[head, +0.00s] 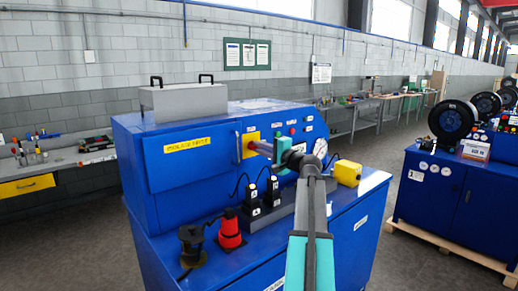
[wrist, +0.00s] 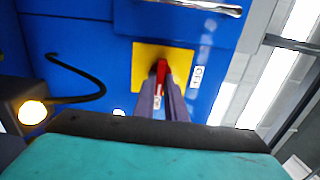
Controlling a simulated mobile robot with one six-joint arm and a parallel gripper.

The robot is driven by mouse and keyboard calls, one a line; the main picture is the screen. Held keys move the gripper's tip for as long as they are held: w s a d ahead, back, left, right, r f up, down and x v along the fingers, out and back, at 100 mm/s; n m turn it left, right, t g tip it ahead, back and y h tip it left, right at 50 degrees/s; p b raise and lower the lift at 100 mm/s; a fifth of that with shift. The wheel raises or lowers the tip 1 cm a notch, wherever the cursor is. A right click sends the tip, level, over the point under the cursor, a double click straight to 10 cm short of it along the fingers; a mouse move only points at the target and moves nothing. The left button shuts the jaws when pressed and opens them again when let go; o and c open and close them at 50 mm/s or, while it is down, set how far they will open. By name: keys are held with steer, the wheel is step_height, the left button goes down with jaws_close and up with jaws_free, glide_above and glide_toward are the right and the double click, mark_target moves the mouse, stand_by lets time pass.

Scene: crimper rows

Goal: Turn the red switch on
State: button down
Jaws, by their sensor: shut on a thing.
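The red switch (wrist: 161,72) sits on a yellow plate (wrist: 142,55) on the blue machine's face. In the wrist view my gripper (wrist: 165,82) has its two fingers on either side of the red handle and is shut on it. In the head view my gripper (head: 262,147) reaches the yellow plate (head: 249,139), and the red switch is hidden behind the fingers. A small white label (wrist: 197,76) is right of the plate in the wrist view; its print is partly legible.
The blue machine (head: 160,165) carries a yellow label, a gauge and several small buttons. Another blue machine (head: 440,205) stands at right, across clear floor.

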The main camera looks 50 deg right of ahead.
steer(key=c, duration=1.8)
jaws_free()
steer(key=s+a+b, duration=0.1)
steer(key=s+b, duration=0.2)
steer(key=s, duration=1)
steer(key=shift+s+a, duration=0.25)
steer(key=shift+s, duration=0.15)
